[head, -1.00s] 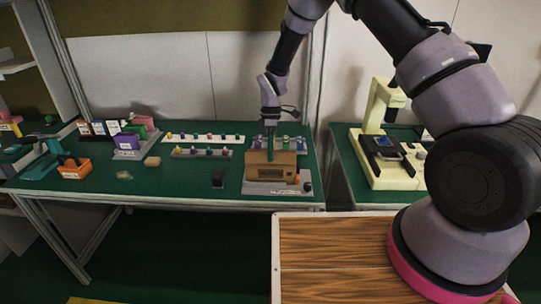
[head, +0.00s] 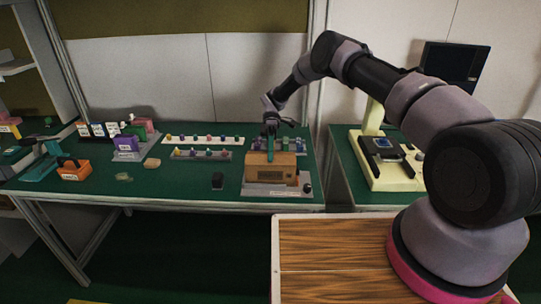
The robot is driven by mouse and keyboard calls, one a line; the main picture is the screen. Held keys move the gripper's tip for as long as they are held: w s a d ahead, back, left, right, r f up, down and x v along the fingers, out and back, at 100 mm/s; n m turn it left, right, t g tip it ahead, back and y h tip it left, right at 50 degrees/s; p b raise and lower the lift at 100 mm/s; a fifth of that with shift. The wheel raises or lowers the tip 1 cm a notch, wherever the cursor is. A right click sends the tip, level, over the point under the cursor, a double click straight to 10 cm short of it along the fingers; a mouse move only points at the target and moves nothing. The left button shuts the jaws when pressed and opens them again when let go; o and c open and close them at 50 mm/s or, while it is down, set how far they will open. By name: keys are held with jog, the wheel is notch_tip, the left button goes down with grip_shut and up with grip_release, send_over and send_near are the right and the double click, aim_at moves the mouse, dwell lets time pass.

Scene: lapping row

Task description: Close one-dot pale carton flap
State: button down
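My gripper (head: 271,126) is above the brown box-shaped unit on the right part of the green bench, near a teal upright piece (head: 270,148). It is too small and dark to tell whether its fingers are open or shut, or whether it touches the teal piece. No one-dot pale carton can be picked out for certain. Several small dark boxes with white labels (head: 97,129) stand at the back left of the bench, far left of my gripper. Any dots or flaps on them are too small to make out.
The brown unit (head: 284,174) sits on a grey base. Strips of small coloured pegs (head: 204,141) lie left of it. A cream machine (head: 372,125) is on the right.

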jog(key=shift+f, duration=0.1)
dwell(0.5)
jog(key=c, duration=1.1)
grip_release()
jog(key=shift+o, duration=0.2)
